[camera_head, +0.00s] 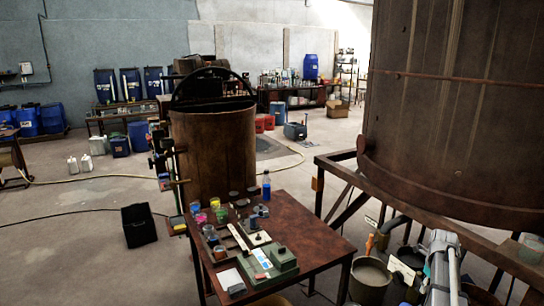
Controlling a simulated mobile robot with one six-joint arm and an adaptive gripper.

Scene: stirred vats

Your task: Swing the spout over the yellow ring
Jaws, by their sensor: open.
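A dark bent pipe (397,222), which may be the spout, shows under the big rusty vat (450,90) at the right. An orange upright piece (369,243) stands just left of it. Open buckets stand below, one of them a greenish bucket (370,281) at the front. I cannot make out a yellow ring. A grey arm part of mine (441,262) rises at the lower right in front of the buckets and hides some of them. My gripper's fingers do not show.
A brown table (310,232) with jars, small pots and a green device (281,258) stands at front centre. A rusty open vat (215,150) stands behind it. A black crate (139,226) and hoses lie on the floor. The left floor is mostly clear.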

